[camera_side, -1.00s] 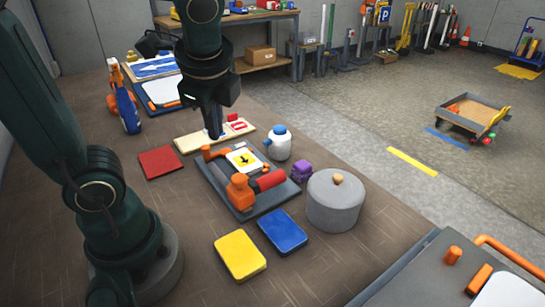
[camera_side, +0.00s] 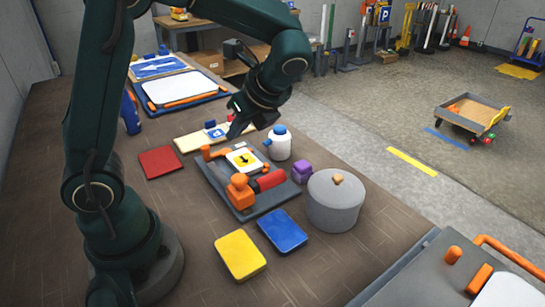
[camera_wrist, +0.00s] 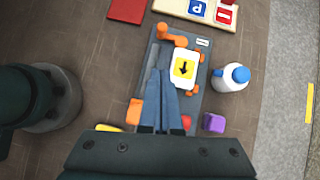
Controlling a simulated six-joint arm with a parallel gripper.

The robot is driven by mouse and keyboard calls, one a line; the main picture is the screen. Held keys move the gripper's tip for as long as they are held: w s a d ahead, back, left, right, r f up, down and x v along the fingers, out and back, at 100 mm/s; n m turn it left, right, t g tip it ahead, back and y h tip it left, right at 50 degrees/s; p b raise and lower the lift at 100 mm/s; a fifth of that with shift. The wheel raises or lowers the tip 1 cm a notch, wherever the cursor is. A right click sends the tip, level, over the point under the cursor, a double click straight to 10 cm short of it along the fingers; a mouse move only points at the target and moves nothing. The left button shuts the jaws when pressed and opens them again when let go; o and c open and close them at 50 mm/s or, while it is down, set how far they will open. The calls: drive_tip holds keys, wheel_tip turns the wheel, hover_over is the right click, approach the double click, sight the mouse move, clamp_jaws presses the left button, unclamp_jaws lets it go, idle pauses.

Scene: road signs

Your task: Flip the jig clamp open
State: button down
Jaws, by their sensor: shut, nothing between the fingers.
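The jig is a dark grey plate (camera_side: 217,182) on the table. A white card with a yellow panel and black arrow (camera_side: 243,159) lies on it, with an orange L-shaped arm (camera_side: 213,153) at its far left corner. At the near end stands an orange block (camera_side: 240,192) with a red cylinder (camera_side: 270,180) beside it. Which orange part is the clamp is not clear. My gripper (camera_side: 233,133) is shut and empty, tilted above the far side of the jig. In the wrist view its fingers (camera_wrist: 161,62) cover part of the plate, just left of the card.
A cream board (camera_side: 190,142) with a blue P sign (camera_side: 215,131) and a red sign (camera_wrist: 227,13) lies behind the jig. A white bottle (camera_side: 280,144), purple block (camera_side: 302,172) and grey round pot (camera_side: 333,203) stand close on the right. Yellow and blue pads lie in front.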

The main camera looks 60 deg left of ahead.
approach(208, 153)
drive_tip(key=f, duration=0.3)
drive_tip(key=shift+d+f, duration=0.15)
drive_tip(key=shift+d, duration=0.1)
drive_tip(key=a, duration=0.1)
drive_tip(key=a+f, duration=0.1)
drive_tip(key=a, duration=0.1)
drive_tip(key=shift+s, duration=0.25)
drive_tip(key=shift+a+f, duration=0.1)
drive_tip(key=shift+a, duration=0.45)
